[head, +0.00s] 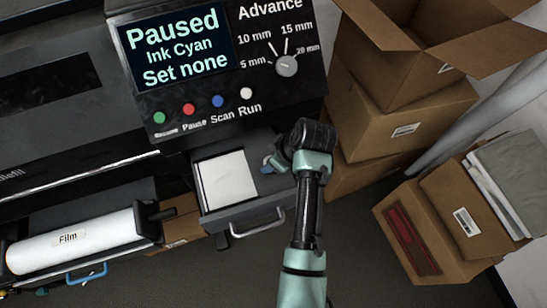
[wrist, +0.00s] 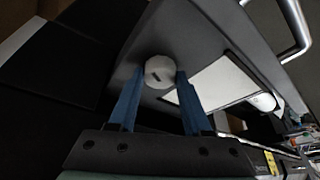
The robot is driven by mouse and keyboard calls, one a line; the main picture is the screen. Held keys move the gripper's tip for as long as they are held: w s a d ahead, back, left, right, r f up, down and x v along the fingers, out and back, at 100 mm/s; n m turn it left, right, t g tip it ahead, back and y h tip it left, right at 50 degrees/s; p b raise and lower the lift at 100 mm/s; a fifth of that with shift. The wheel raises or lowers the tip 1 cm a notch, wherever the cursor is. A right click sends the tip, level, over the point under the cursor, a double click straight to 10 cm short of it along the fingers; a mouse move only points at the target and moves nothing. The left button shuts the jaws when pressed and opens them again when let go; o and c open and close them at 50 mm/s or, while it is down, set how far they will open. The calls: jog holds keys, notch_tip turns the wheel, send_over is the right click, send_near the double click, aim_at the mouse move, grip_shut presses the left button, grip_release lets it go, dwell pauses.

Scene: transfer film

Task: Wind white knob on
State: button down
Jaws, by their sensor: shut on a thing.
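The white knob (wrist: 159,72) is round with a short dark mark on its face. It sits on a dark panel beside a white pad (wrist: 210,88). My gripper (wrist: 160,75) has its two blue fingers on either side of the knob, shut on it. In the head view my gripper (head: 273,163) is at the right end of the drawer-like unit, right of the white pad (head: 228,180). The knob is hidden there by my gripper and wrist. The display (head: 178,45) reads "Paused", "Ink Cyan", "Set none".
A grey Advance dial (head: 286,66) and green, red, blue and white buttons are on the control box above. A Film roll (head: 75,240) lies at the left. A metal handle (head: 258,223) juts below the pad. Cardboard boxes (head: 375,115) stand close at the right.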

jog(key=shift+c, duration=1.7)
grip_release()
jog(key=shift+r, duration=0.1)
jog(key=b+v, duration=0.2)
jog(key=v, duration=1.1)
